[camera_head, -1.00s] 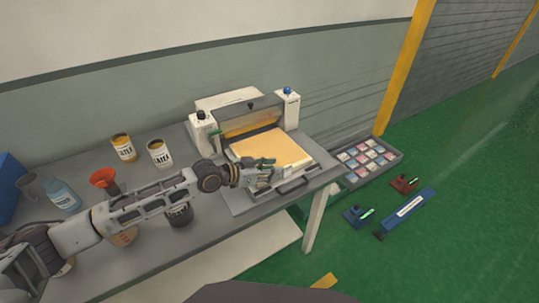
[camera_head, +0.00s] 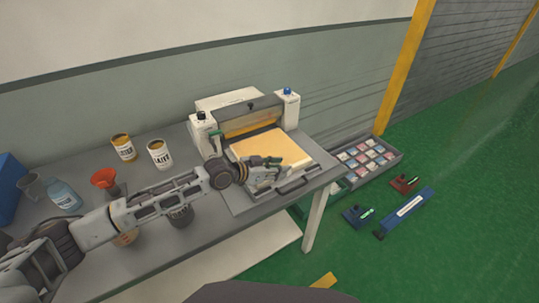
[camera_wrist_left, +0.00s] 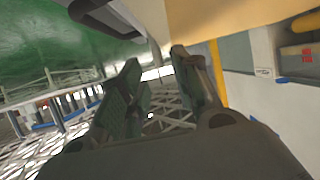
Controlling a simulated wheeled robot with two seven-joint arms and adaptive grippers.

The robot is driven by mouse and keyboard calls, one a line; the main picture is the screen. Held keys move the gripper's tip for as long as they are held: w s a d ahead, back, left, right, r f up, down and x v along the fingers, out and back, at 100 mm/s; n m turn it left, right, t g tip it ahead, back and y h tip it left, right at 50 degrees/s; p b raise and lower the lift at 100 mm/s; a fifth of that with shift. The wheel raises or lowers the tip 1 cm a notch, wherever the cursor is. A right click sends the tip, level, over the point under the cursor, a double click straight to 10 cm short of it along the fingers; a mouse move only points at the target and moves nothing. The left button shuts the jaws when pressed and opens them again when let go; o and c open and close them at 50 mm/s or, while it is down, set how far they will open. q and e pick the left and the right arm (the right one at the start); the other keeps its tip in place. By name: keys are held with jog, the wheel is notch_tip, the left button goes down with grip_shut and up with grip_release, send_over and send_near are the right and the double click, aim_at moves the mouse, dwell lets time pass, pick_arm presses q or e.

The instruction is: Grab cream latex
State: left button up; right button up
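A cream-yellow sheet (camera_head: 262,146) lies flat on the bed of the white roller machine (camera_head: 237,112) on the grey table. I cannot tell whether a finger touches the sheet. Two labelled cans, one yellow (camera_head: 123,148) and one white (camera_head: 159,154), stand at the table's back left. My right gripper is out of view.
An orange-red funnel (camera_head: 104,178), a clear blue bottle (camera_head: 64,195) and a dark container (camera_head: 181,215) stand near my left arm. A dark handle (camera_head: 292,187) sits at the machine's front. A tray of small packets (camera_head: 397,157) and blue and red tools lie on the green floor.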

pick_arm(q)
jog(key=shift+x, duration=1.3)
grip_shut()
